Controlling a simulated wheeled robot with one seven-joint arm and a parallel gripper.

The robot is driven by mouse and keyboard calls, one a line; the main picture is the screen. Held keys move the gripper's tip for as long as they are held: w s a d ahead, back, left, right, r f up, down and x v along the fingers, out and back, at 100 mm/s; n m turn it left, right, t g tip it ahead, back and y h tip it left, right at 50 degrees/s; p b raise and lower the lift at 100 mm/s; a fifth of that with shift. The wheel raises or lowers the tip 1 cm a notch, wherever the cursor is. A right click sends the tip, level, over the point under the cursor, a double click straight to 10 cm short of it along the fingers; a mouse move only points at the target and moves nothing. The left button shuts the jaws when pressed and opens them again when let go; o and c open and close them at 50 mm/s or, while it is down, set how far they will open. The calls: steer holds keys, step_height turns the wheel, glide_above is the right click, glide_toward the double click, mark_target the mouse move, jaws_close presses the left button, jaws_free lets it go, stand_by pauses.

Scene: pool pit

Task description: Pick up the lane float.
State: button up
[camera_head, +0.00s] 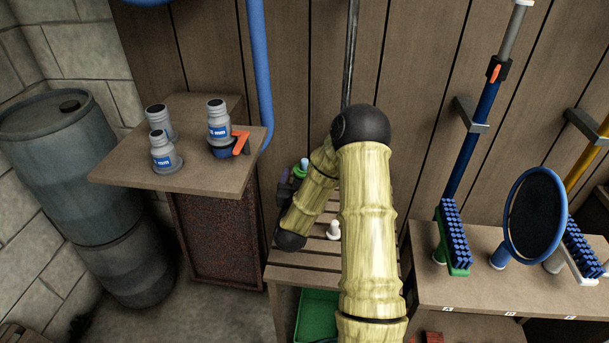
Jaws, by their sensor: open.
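I cannot pick out the lane float for certain. A small object with a light blue top and some green (303,167) shows beside my gripper, partly hidden; it is too small to identify. A small white knob-shaped piece (333,231) stands on the slatted wooden bench (312,256), just right of my forearm. My gripper (287,187) is small and dark at the end of my bent arm, over the bench's left back part. It is open, and I see nothing held. My arm hides much of the bench.
A barrel (75,180) stands far left. Brushes (453,235) and a round blue-rimmed paddle (535,215) stand on the right bench (450,292). A green crate (316,312) is below.

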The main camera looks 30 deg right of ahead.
steer(key=x, duration=0.5)
stand_by(0.4)
steer(key=c, duration=1.1)
steer(key=shift+c, duration=0.2)
step_height(320, 180, up, 10)
steer(key=shift+f+p, duration=0.1)
steer(key=shift+p, duration=0.6)
